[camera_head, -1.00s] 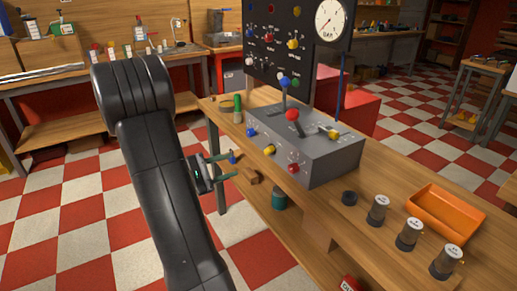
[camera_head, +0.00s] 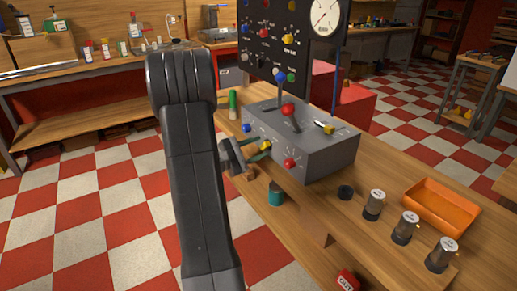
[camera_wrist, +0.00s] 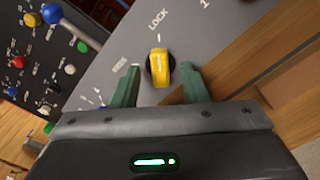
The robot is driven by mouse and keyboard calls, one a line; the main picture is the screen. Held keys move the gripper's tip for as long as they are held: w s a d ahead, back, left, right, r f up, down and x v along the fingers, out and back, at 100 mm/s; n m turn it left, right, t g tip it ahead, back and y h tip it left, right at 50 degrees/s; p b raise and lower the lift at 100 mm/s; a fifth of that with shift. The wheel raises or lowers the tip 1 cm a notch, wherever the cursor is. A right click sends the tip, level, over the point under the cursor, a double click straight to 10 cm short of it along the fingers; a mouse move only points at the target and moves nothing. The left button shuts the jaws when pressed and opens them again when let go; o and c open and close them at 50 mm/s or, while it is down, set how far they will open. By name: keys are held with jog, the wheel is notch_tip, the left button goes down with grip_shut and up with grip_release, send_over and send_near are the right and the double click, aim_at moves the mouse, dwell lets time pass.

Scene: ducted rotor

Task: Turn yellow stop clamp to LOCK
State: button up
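The yellow stop clamp (camera_head: 265,146) is a small knob on the front face of the grey control box (camera_head: 316,158). In the wrist view the yellow clamp (camera_wrist: 158,68) sits on a dark round base, near a printed LOCK label; a second label lies to its left, too blurred to read surely. My gripper (camera_head: 259,153) is at the box front. In the wrist view my gripper (camera_wrist: 160,80) has its two green fingers apart, one on each side of the clamp. A gap shows on both sides, and I see no contact.
A blue knob (camera_head: 247,128) and a red knob (camera_head: 290,163) flank the clamp on the same face. A red-topped lever (camera_head: 289,110) stands on the box. Several metal cylinders and an orange tray (camera_head: 443,206) are on the bench at right.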

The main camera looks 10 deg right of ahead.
jog(key=shift+w+d, duration=0.2)
jog(key=shift+d, duration=0.35)
grip_shut()
jog(key=shift+f+m+b, duration=0.15)
jog(key=shift+m+b, duration=0.25)
jog(key=shift+b, duration=0.65)
grip_release()
